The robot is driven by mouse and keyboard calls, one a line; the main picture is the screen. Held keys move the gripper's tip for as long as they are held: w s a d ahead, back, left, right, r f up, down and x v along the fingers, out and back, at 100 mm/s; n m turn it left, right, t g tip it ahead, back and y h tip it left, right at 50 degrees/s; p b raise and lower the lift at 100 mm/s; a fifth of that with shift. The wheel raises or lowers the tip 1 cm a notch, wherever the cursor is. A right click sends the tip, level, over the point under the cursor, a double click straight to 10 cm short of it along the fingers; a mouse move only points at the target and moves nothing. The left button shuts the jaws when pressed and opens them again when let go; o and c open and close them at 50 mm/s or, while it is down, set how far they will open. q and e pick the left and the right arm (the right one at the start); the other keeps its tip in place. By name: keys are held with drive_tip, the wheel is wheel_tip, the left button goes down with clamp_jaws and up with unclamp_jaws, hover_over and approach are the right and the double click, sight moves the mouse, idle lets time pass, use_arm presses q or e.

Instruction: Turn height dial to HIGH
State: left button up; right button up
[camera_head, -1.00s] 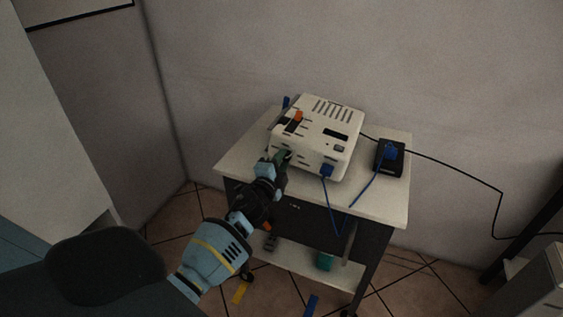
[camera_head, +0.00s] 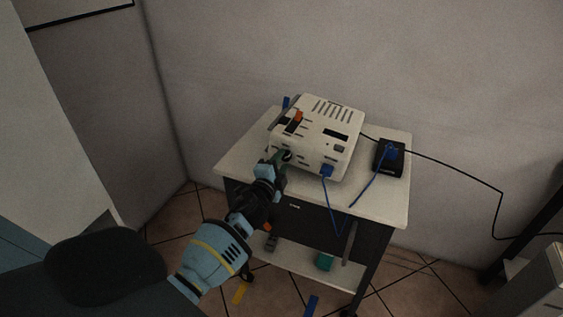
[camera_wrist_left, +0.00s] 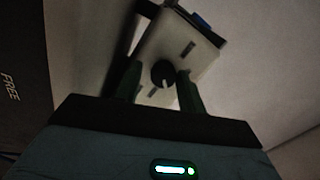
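The height dial is a round black knob with a pale pointer mark on the front of a white box-shaped device (camera_head: 330,118). In the left wrist view the dial (camera_wrist_left: 163,74) sits between the two fingers, its pointer mark toward the bottom of the picture. My left gripper (camera_wrist_left: 158,78) is open, one green finger on each side of the dial, with gaps that look clear. In the head view my left gripper (camera_head: 278,160) is at the device's front left, partly hiding the dial. I cannot read any HIGH label. My right gripper is not in view.
The device stands on a small cart (camera_head: 375,205) against the wall. A blue cable (camera_head: 327,195) hangs from its front to a black adapter box (camera_head: 390,158). An orange switch (camera_head: 294,119) is on the device. A lower shelf (camera_head: 300,262) holds small items.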

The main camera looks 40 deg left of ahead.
use_arm(q)
drive_tip(key=o, duration=0.3)
drive_tip(key=shift+s+a+f, duration=0.1)
drive_tip(key=shift+f, duration=0.55)
drive_tip(key=shift+o, duration=0.2)
drive_tip(key=shift+r, duration=0.3)
drive_tip(key=v, duration=0.7)
drive_tip(key=shift+s, duration=0.35)
